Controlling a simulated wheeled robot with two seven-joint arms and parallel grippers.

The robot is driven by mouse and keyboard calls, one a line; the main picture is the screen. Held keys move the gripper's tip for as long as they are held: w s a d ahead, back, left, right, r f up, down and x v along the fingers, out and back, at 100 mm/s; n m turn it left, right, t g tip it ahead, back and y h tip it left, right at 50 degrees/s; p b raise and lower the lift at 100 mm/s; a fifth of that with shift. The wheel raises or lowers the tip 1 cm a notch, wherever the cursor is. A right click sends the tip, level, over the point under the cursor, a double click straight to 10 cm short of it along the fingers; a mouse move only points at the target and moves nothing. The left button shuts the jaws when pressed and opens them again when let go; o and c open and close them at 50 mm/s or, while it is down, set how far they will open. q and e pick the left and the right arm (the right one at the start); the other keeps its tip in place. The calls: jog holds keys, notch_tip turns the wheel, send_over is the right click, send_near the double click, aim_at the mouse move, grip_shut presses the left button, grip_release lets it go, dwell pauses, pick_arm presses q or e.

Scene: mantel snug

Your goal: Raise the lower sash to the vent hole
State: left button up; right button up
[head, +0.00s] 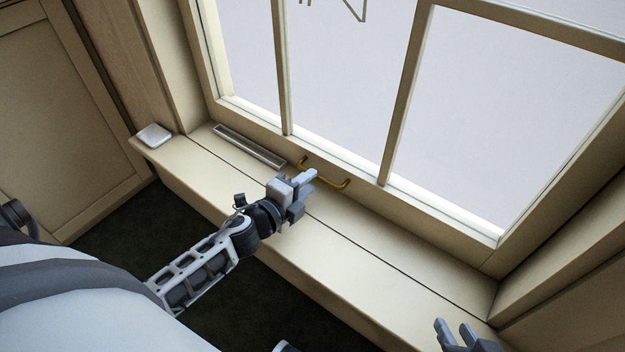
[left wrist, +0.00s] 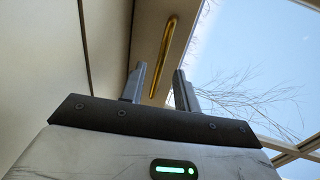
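The lower sash (head: 395,200) is a cream window frame with glass panes, its bottom rail down at the sill. A brass bar handle (head: 331,182) is fixed to that rail. My left gripper (head: 306,193) is over the sill, just in front of the handle, and partly hides it. In the left wrist view the brass handle (left wrist: 165,50) shows in the gap between the two separated fingers, seemingly beyond their tips; contact cannot be told. My right gripper (head: 457,333) is at the bottom right, fingers apart and empty. The vent hole is not visible.
A slotted metal vent strip (head: 249,147) lies on the sill (head: 365,263) left of the handle. A pale square block (head: 154,135) sits at the sill's left end. Panelled woodwork (head: 60,110) stands at left.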

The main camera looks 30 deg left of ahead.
pick_arm(q)
jog(key=shift+x, duration=1.35)
pick_arm(e)
jog(key=shift+a+f, duration=0.1)
jog(key=shift+f, duration=0.35)
